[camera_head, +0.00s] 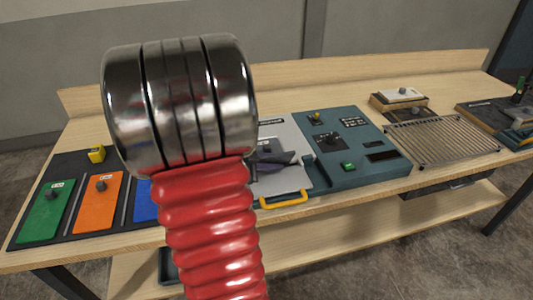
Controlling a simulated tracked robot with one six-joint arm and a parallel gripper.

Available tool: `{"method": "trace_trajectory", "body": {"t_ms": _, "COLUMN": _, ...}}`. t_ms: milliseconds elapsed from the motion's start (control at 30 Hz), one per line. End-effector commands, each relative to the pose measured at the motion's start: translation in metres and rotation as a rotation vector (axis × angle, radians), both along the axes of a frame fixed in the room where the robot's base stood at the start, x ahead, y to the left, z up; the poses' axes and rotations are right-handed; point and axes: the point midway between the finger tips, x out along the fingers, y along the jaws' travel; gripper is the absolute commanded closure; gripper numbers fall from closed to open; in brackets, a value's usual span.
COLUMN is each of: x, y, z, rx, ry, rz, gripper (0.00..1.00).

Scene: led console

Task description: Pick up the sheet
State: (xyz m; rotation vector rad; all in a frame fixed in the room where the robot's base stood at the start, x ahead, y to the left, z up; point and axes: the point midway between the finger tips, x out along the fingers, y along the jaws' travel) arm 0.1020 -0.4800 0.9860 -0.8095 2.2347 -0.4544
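Flat coloured sheets with dark knobs lie in a dark tray (112,228) at the left of the table: a green sheet (40,222), an orange sheet (100,213) and a blue sheet (145,213). The blue one is partly hidden by my red and metal arm. I cannot tell which sheet is the one named. Dark parts that look like my gripper (277,160) show just right of my arm, over a light grey panel (290,133). Most of the gripper is hidden, and I cannot tell whether it is open or holds anything.
The grey panel has a yellow handle (284,200) at its front. Right of it is a teal console (352,150) with a green button, then a slatted metal rack (440,140). A small yellow block (97,154) sits behind the sheets. The wooden table (400,197) has a raised back edge.

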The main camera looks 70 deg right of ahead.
Motion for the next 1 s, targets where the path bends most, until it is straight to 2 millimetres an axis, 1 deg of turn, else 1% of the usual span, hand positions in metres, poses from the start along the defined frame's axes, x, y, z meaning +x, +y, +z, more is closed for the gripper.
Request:
{"method": "trace_trajectory", "body": {"t_ms": 533, "x": -0.0005, "y": -0.0010, "z": -0.0007, "rx": 0.000, "ry": -0.001, "rz": 0.001, "gripper": 0.88}}
{"method": "trace_trajectory", "body": {"t_ms": 567, "x": -0.0005, "y": -0.0010, "z": -0.0007, "rx": 0.000, "ry": -0.001, "rz": 0.001, "gripper": 0.89}}
{"method": "trace_trajectory", "body": {"t_ms": 700, "x": -0.0006, "y": -0.0009, "z": -0.0008, "rx": 0.000, "ry": -0.001, "rz": 0.001, "gripper": 0.99}}
{"method": "trace_trajectory", "body": {"t_ms": 733, "x": -0.0005, "y": -0.0009, "z": -0.0009, "rx": 0.000, "ry": -0.001, "rz": 0.001, "gripper": 1.00}}
{"method": "trace_trajectory", "body": {"t_ms": 1000, "x": -0.0006, "y": -0.0007, "z": -0.0010, "rx": 0.001, "ry": -0.001, "rz": 0.000, "gripper": 1.00}}
